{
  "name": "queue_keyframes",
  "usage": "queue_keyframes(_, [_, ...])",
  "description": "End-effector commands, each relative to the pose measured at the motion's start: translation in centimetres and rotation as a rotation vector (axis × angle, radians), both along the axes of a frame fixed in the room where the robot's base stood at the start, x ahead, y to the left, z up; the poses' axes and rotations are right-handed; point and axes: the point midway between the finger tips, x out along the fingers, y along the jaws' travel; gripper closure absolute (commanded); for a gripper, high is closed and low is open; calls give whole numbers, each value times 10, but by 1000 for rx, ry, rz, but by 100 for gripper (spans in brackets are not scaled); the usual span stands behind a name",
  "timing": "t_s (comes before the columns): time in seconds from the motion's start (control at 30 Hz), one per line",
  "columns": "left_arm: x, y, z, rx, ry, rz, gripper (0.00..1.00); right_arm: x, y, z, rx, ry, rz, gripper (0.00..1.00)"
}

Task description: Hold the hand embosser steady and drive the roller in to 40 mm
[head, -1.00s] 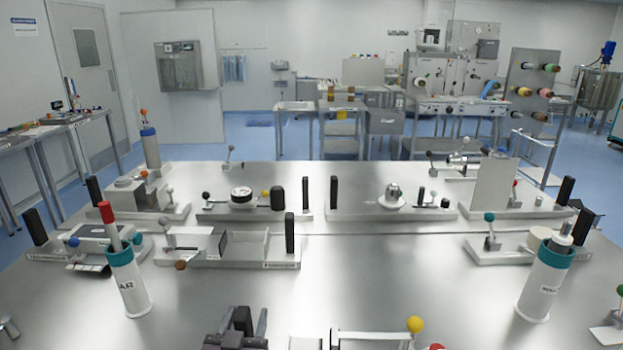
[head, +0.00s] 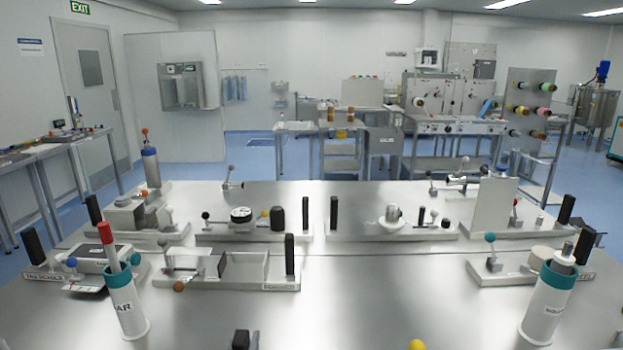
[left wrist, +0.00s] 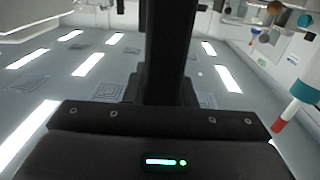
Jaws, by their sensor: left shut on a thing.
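The dark top of my left gripper (head: 241,341) just shows at the bottom edge of the head view. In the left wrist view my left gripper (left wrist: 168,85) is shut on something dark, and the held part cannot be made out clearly. A yellow knob (head: 417,344) peeks in at the bottom edge; the fixture under it is out of frame. A fixture with a black upright handle (head: 290,255) stands beyond the gripper; its front label is too small to read surely. I cannot tell which fixture is the hand embosser, or see its roller setting. My right gripper is not in view.
A white holder (head: 126,309) with a red-topped tool stands at left, and another white holder (head: 546,305) stands at right. Several fixtures with knobs and black handles line the back of the steel table (head: 350,300).

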Motion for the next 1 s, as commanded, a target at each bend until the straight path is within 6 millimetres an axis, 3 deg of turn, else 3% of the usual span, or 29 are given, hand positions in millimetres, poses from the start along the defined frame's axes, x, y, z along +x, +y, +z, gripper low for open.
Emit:
queue_keyframes(0.33, [0, 0, 3, -7, -9, 1, 100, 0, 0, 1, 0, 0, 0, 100])
queue_keyframes(1.0, [-1, 0, -14, 6, 17, -1, 100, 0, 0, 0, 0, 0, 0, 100])
